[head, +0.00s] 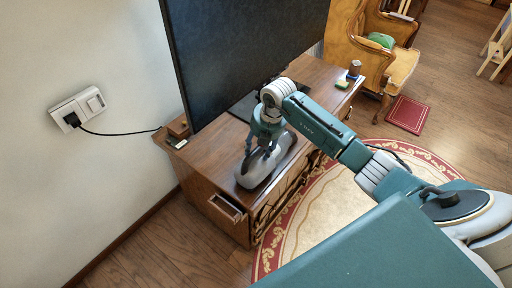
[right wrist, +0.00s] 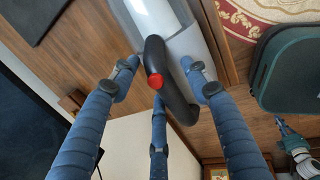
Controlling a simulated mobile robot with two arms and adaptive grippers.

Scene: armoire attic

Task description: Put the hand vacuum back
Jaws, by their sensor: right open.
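The hand vacuum (head: 276,166) lies on the wooden cabinet (head: 213,172), near its front left corner. It has a pale grey-white body and a dark handle. In the right wrist view the black handle (right wrist: 180,92) with a red button (right wrist: 155,82) shows, and the pale body (right wrist: 162,14) extends to the top edge. My right gripper (head: 258,150) is over the vacuum; its fingers (right wrist: 160,80) are spread around the handle, open. Whether they touch it is unclear. What seems to be my left gripper (right wrist: 282,128) shows small at the right wrist view's right side; its jaws are unclear.
A large dark screen (head: 245,55) stands on the cabinet behind the vacuum. A small drawer (head: 228,207) is pulled out at the cabinet's left end. A sponge (head: 342,84) and cup (head: 354,69) stand farther right.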

